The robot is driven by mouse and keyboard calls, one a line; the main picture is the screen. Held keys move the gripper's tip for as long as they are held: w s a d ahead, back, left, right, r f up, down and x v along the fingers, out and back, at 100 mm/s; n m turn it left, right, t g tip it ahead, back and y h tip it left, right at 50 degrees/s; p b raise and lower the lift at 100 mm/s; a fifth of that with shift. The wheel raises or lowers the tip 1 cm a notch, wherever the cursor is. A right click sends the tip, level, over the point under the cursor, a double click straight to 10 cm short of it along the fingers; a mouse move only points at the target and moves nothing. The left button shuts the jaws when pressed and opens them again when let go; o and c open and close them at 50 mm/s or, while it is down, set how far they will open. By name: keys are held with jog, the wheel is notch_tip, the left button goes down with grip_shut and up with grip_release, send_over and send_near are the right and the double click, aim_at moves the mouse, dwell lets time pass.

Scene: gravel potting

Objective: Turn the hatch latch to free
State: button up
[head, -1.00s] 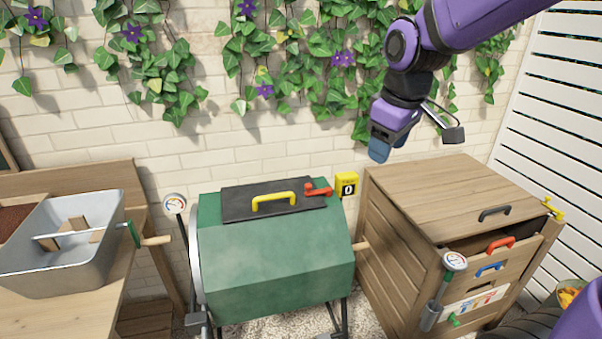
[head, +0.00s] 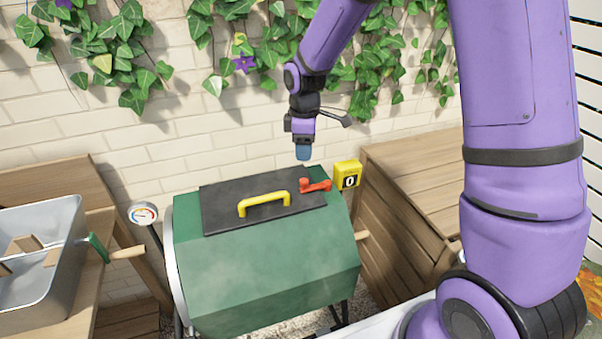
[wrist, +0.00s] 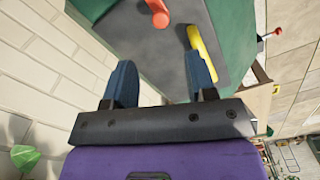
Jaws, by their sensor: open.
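The red hatch latch (head: 316,186) sits at the right end of the dark hatch (head: 225,205) on top of the green drum (head: 265,270). A yellow handle (head: 264,203) stands in the middle of the hatch. My gripper (head: 303,153) hangs above the latch, pointing down, apart from it. In the wrist view my gripper (wrist: 161,85) shows two blue fingers spread apart with nothing between them. The latch (wrist: 157,12) is at the top of that view, beyond the fingers, partly cut off. The yellow handle (wrist: 201,54) is just right of it.
A yellow counter (head: 347,175) reading 0 stands right of the latch. A wooden box (head: 415,180) is at the right. A dial gauge (head: 143,214) and a metal tub (head: 45,250) are at the left. The brick wall (head: 190,150) is close behind the drum.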

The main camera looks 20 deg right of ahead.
aim_at(304, 180)
notch_tip(304, 180, down, 10)
jog(key=shift+f, duration=0.15)
dwell(0.3)
jog(key=shift+c, duration=0.4)
grip_shut()
